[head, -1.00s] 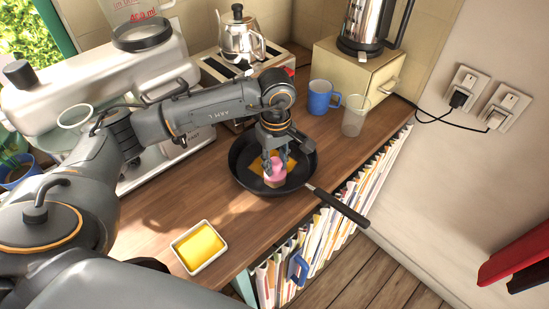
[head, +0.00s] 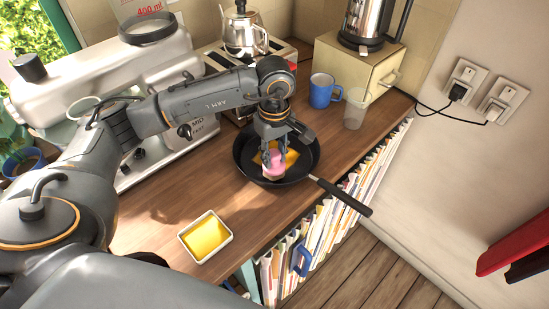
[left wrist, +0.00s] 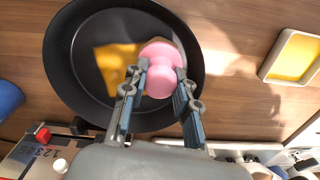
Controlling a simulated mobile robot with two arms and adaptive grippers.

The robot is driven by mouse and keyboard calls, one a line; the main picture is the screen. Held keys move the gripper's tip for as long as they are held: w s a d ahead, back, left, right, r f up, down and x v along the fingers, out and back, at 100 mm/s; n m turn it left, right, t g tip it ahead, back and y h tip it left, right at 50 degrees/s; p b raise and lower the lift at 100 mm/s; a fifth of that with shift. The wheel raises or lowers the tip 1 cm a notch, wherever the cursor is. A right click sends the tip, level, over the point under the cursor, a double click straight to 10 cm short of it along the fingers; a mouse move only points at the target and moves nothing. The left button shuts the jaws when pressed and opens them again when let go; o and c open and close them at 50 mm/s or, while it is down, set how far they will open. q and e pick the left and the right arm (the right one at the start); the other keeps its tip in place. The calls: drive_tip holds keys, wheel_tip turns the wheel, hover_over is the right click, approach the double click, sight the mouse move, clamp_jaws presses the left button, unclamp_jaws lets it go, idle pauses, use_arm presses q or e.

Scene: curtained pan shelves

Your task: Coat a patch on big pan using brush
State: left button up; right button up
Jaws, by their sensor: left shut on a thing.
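The big pan (head: 240,160) is a black frying pan on the wooden counter, its handle pointing to the lower right. A yellow patch (head: 291,157) lies on its inside bottom; it also shows in the left wrist view (left wrist: 112,65). The brush (head: 272,163) has a pink rounded handle and stands roughly upright inside the pan over the patch. My left gripper (head: 273,150) is shut on the pink handle from above; both fingers flank it in the left wrist view. The brush's lower end is mostly hidden, so contact with the pan is hard to tell. My right gripper is not seen.
A white dish of yellow (head: 184,240) sits near the counter's front edge. A blue mug (head: 321,92) and a clear cup (head: 356,108) stand behind the pan. A coffee machine (head: 95,70), toaster and kettle (head: 240,32) line the back. Bare wood lies between dish and pan.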

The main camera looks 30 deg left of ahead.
use_arm(q)
drive_tip(key=shift+w+r+p, duration=0.15)
drive_tip(key=shift+r+p, duration=0.1)
drive_tip(key=shift+r, duration=0.35)
drive_tip(key=shift+w+r+p, duration=0.15)
drive_tip(key=shift+r+p, duration=0.05)
drive_tip(key=shift+r, duration=0.8)
drive_tip(key=shift+s+r+p, duration=0.1)
drive_tip(key=shift+r+p, duration=0.4)
drive_tip(key=shift+r, duration=0.85)
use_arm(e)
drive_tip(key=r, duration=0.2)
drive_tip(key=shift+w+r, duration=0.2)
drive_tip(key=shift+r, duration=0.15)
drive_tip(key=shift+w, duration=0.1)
